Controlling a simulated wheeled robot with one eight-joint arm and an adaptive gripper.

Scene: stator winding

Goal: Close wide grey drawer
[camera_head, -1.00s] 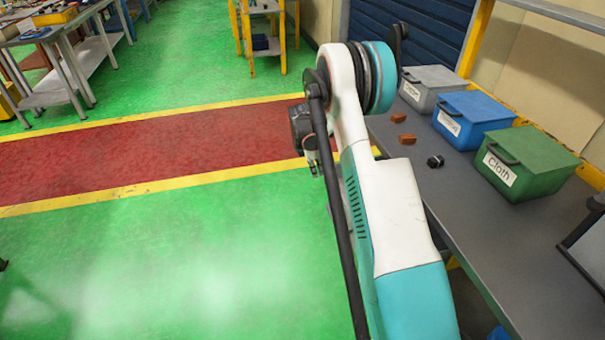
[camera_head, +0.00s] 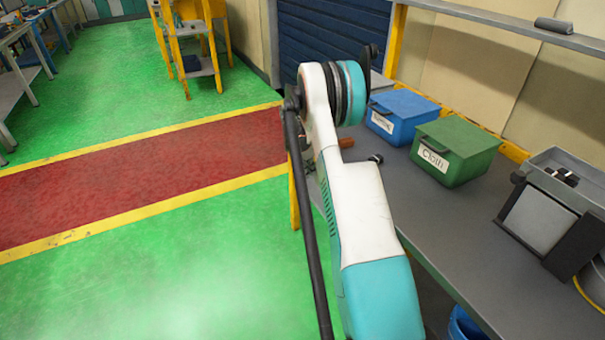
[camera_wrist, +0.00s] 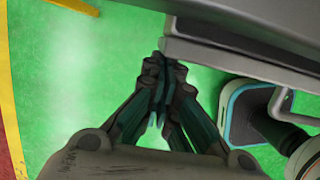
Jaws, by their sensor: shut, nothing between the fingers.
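In the wrist view my gripper (camera_wrist: 162,62) is shut and empty, with its fingertips together over the green floor. A wide grey drawer (camera_wrist: 240,55) shows at the upper right of that view, just under the worktop edge. Its pale front runs to the right, and my fingertips are beside its left end, close to it. I cannot tell if they touch. How far the drawer stands out is unclear. In the head view the drawer is hidden below the worktop, and my arm hides the gripper.
The grey worktop (camera_head: 455,255) carries a blue box (camera_head: 400,112), a green box labelled Cloth (camera_head: 460,150) and a brown block (camera_head: 346,142). A grey tray (camera_head: 570,180) and a dark-framed panel (camera_head: 540,220) stand at the right. The green floor (camera_head: 190,270) to the left is clear.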

